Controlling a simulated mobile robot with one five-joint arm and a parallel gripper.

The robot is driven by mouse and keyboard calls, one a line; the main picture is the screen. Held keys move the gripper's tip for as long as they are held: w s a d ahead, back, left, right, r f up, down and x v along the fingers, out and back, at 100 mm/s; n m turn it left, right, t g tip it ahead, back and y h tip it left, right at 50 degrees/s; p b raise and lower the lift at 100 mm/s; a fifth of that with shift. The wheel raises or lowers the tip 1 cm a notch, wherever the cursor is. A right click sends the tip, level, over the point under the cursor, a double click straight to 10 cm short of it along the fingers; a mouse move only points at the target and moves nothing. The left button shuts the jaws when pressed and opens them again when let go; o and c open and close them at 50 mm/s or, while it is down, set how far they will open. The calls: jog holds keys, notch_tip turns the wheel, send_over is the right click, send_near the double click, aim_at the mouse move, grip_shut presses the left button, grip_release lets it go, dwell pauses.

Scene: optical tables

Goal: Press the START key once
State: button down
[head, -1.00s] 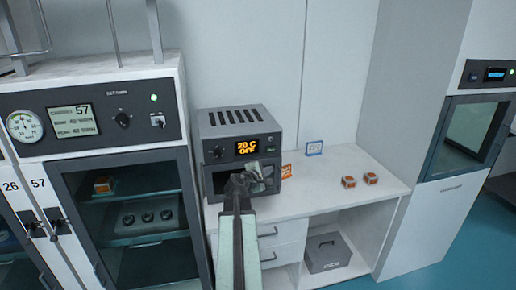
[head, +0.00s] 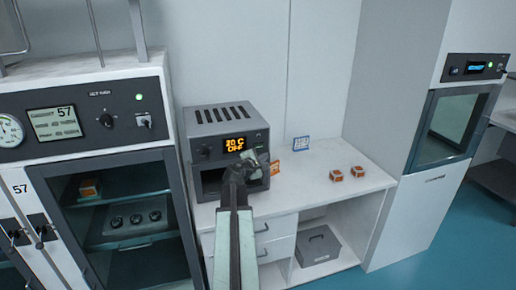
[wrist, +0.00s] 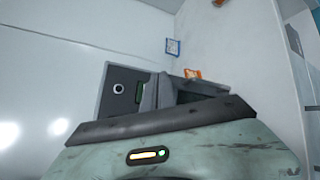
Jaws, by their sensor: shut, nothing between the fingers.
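A small grey oven (head: 228,117) stands on the white bench, with an orange display (head: 235,145) reading 20 C OFF. My gripper (head: 257,161) is shut and empty in front of the right part of its panel, covering some of it. In the wrist view, the shut fingers (wrist: 166,91) are beside a green-edged key (wrist: 139,92) on the dark panel, partly hidden by them. Its lettering cannot be read, so I cannot confirm it is START. Whether the fingers touch the panel cannot be told.
A glass-door cabinet (head: 32,170) stands close on the left. An orange tag (head: 275,168) is right of the oven.

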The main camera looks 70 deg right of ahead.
aim_at(263, 148)
jog(key=w+d, duration=0.1)
jog(key=d, duration=0.1)
jog(key=w+d, duration=0.2)
jog(key=shift+w, duration=0.1)
dwell(1.9)
jog(key=shift+w+d, duration=0.2)
jog(key=shift+d, duration=0.05)
jog(key=shift+w+d, duration=0.3)
dwell(0.7)
jog(key=shift+s, duration=0.1)
jog(key=shift+s+a, duration=0.45)
jog(key=shift+a, duration=0.2)
jog(key=shift+a, duration=0.1)
jog(key=s+a, duration=0.3)
jog(key=shift+s+a, duration=0.1)
jog(key=shift+a, duration=0.25)
